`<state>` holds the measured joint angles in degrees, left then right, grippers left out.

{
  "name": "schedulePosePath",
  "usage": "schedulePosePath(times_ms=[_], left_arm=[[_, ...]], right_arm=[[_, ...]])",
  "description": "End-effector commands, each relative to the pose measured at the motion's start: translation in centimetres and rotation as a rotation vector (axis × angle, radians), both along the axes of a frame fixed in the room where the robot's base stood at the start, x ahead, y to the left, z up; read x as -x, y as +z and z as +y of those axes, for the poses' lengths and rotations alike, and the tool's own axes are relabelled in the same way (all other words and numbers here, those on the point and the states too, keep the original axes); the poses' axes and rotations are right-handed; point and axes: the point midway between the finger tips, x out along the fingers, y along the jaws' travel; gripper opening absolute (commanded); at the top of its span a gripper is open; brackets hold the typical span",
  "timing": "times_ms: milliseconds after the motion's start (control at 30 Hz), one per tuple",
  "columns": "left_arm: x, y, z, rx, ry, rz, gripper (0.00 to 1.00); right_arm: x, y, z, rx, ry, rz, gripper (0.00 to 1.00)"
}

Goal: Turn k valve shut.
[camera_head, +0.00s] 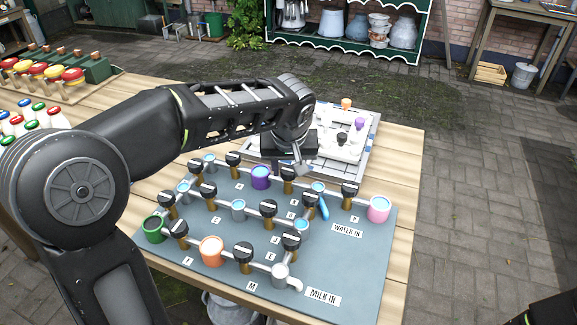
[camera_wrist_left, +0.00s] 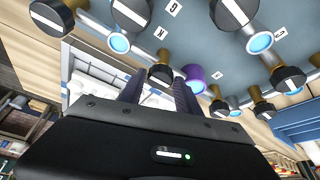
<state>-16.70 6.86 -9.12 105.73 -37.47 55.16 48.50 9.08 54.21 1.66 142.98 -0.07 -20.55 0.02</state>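The valve board (camera_head: 340,280) is a grey-blue panel with several black-knobbed valves joined by pipes. In the left wrist view, a K label (camera_wrist_left: 161,33) lies near a black knob (camera_wrist_left: 162,73) beside the purple cup (camera_wrist_left: 193,78). This seems to be the knob (camera_head: 289,173) right of the purple cup in the head view; the K is too small to read there. My left gripper (camera_head: 302,170) is at the board's far edge, close to that knob.
A pale tray (camera_head: 355,150) with small parts stands just behind the board. Other knobs, such as one at the right (camera_head: 349,189), and pink (camera_head: 379,209) and orange (camera_head: 211,251) cups crowd the board.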

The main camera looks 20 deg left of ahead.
Motion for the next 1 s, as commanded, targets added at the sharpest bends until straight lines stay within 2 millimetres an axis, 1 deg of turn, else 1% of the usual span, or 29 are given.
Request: schedulePosePath(times_ms=[33,67,400,467,800,1000], left_arm=[[0.00,0.02,0.00,0.000,0.000,0.000,0.35],[0.00,0.02,0.00,0.000,0.000,0.000,0.32],[0.00,0.04,0.01,0.000,0.000,0.000,0.04],[0.00,0.04,0.01,0.000,0.000,0.000,0.00],[0.01,0.05,0.04,0.001,-0.014,0.000,0.00],[0.01,0.05,0.14,0.001,-0.075,-0.001,0.00]], right_arm=[[0.00,0.00,0.00,0.000,0.000,0.000,0.36],[0.00,0.00,0.00,0.000,0.000,0.000,0.36],[0.00,0.00,0.00,0.000,0.000,0.000,0.36],[0.00,0.00,0.00,0.000,0.000,0.000,0.36],[0.00,0.00,0.00,0.000,0.000,0.000,0.36],[0.00,0.00,0.00,0.000,0.000,0.000,0.36]])
